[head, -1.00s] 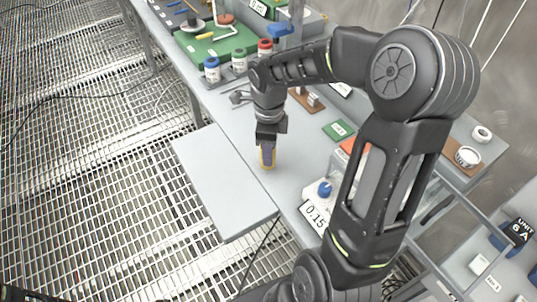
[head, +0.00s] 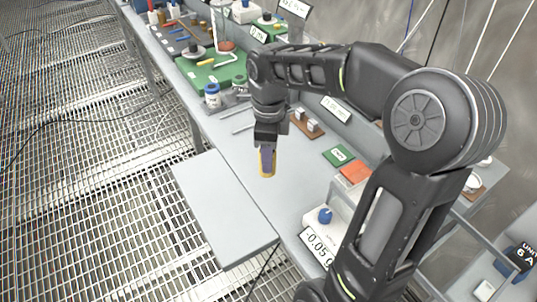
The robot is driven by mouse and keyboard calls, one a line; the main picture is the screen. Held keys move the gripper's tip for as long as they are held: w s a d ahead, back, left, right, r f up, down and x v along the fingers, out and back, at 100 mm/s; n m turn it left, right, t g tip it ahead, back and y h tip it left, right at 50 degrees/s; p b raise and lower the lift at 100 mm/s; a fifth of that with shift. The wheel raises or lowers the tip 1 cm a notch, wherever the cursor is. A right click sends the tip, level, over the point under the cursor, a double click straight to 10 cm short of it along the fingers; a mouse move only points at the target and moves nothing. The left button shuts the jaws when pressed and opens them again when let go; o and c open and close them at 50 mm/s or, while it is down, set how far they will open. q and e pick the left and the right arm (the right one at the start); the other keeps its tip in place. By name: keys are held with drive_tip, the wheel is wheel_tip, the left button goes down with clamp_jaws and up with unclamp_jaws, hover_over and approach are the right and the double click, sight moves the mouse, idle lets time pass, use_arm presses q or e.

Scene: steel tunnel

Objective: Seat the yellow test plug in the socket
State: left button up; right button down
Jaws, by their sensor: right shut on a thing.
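My right gripper (head: 267,163) points down over the grey bench top (head: 236,148), near its front edge. It is shut on the yellow test plug (head: 267,174), of which only a yellow part shows around and below the fingers. I cannot tell how far the plug is above the bench. I cannot pick out the socket for sure in this view. My left gripper is not in view.
A grey shelf (head: 215,207) juts from the bench front. A white box with a blue knob (head: 325,216) and a display (head: 316,247) stand at right. Green (head: 339,155) and orange (head: 355,173) blocks lie behind. Bottles (head: 212,95) and a green mat (head: 212,68) are farther left.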

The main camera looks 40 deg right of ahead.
drive_tip(key=shift+w+a+f+n, duration=0.2)
drive_tip(key=shift+w+a+n, duration=0.15)
drive_tip(key=shift+n, duration=0.35)
drive_tip(key=w+a+f+n, duration=0.2)
drive_tip(key=w+a+n, duration=0.1)
drive_tip(key=n, duration=0.5)
drive_tip(key=w+a+f+n, duration=0.2)
drive_tip(key=w+a+n, duration=0.2)
drive_tip(key=a+n, duration=0.2)
drive_tip(key=w+a+f+n, duration=0.2)
drive_tip(key=a+n, duration=0.3)
drive_tip(key=n, duration=0.5)
drive_tip(key=shift+w+n, duration=0.4)
drive_tip(key=shift+w, duration=0.45)
drive_tip(key=shift+w+a+f+n, duration=0.15)
drive_tip(key=shift+a+n, duration=0.1)
drive_tip(key=shift+n, duration=0.25)
